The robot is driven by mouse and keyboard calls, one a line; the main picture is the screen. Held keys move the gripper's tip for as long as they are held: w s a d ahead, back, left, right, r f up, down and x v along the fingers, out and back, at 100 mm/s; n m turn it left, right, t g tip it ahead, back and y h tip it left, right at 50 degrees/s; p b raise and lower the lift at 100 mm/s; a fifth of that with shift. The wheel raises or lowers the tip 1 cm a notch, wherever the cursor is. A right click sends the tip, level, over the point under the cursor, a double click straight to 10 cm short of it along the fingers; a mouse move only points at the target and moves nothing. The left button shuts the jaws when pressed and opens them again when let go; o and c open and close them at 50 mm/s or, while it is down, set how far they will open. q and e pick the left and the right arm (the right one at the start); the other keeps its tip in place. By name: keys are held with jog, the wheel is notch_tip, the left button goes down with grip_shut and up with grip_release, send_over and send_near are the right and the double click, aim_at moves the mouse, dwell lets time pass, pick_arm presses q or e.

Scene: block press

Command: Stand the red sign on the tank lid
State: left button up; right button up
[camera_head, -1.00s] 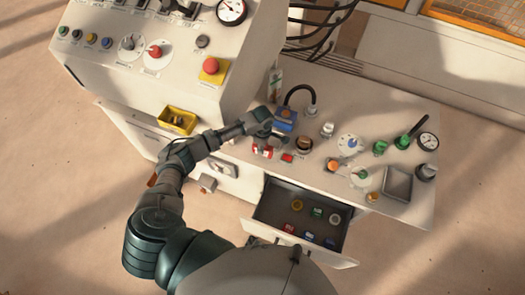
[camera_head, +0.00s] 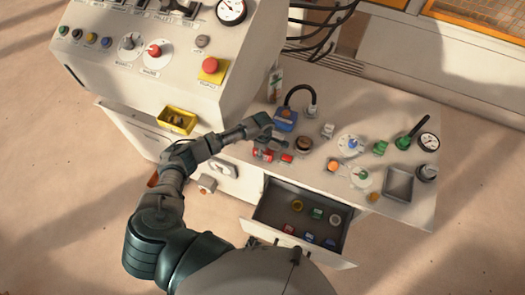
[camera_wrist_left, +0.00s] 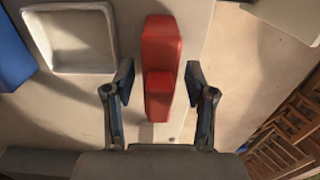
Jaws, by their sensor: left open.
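The red sign (camera_wrist_left: 162,50) lies between the spread fingers of my left gripper (camera_wrist_left: 160,82) in the left wrist view, with a gap on each side. It has a long red body and a smaller raised red block. In the head view my left gripper (camera_head: 267,138) is over the worktop's left part, with red pieces (camera_head: 263,154) just below it, partly hidden by the hand. The blue tank (camera_head: 285,121) stands just beyond the gripper; its lid is too small to make out. My right gripper is not in view.
A yellow bin (camera_head: 177,120) sits left of my arm. An open drawer (camera_head: 262,214) with several small parts sticks out below the worktop. Knobs, a gauge (camera_head: 429,142) and a grey tray (camera_head: 398,184) are at the right. A black hose (camera_head: 298,88) arches behind the tank.

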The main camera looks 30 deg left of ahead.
pick_arm(q)
notch_tip(320, 180, up, 7)
jog(key=shift+f+p, duration=0.2)
jog(key=shift+p, duration=0.4)
notch_tip(320, 180, up, 4)
jog(key=shift+r, duration=0.15)
jog(key=shift+r+p, duration=0.3)
jog(key=shift+r, duration=0.25)
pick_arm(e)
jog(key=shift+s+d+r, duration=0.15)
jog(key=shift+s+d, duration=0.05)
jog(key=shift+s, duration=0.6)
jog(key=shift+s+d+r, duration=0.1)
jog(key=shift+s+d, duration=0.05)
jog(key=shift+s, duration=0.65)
